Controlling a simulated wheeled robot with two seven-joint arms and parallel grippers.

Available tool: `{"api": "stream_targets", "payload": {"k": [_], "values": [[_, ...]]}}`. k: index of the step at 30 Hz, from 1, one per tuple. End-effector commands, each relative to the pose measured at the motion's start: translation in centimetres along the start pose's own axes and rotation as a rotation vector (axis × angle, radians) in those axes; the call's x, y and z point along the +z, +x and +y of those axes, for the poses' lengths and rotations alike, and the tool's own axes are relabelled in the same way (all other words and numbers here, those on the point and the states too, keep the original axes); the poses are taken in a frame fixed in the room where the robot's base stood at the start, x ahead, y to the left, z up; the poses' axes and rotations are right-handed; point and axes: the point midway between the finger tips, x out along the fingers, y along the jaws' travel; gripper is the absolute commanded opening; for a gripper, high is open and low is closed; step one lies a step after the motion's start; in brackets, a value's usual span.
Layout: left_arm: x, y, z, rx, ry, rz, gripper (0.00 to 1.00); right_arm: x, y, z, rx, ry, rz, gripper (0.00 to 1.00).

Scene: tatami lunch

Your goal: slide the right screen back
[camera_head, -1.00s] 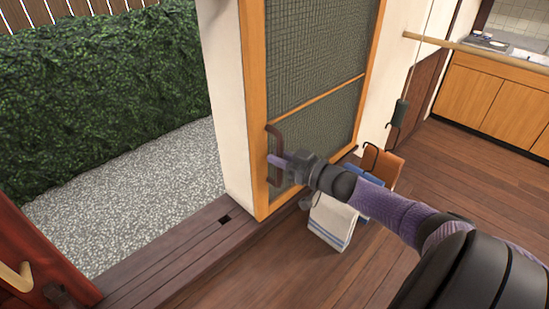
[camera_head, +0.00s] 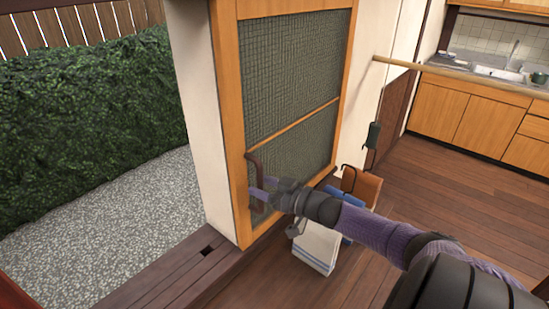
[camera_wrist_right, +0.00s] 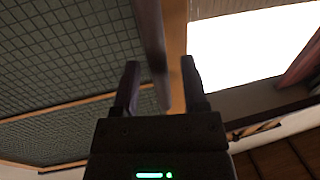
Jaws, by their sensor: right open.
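The right screen (camera_head: 290,75) is a light wooden frame with dark green mesh, standing beside a white wall post. A brown bow-shaped handle (camera_head: 252,163) is fixed on its left stile. My right gripper (camera_head: 259,192) is at the lower part of this handle, with its jaws open. In the right wrist view, the dark handle bar (camera_wrist_right: 153,45) runs between the two spread fingers of the gripper (camera_wrist_right: 160,80). I cannot tell whether either finger touches it. The mesh of the screen (camera_wrist_right: 60,60) fills the left of that view. My left gripper is out of view.
A wooden pole (camera_head: 450,75) crosses at the right. Wooden floor (camera_head: 450,190) lies clear there. Gravel (camera_head: 110,215) and a hedge (camera_head: 80,110) lie outside.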

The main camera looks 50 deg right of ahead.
Motion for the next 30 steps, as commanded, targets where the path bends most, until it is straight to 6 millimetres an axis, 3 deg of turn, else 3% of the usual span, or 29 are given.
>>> {"api": "stream_targets", "payload": {"k": [9,12,30], "values": [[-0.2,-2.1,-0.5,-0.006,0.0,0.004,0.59,-0.2,-7.0,0.0,0.001,-0.002,-0.006,0.56],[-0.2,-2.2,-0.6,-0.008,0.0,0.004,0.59,-0.1,-8.3,0.0,0.002,-0.001,-0.004,0.56],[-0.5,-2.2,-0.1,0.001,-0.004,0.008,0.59,0.0,-8.9,0.1,0.001,-0.002,-0.002,0.56]]}}
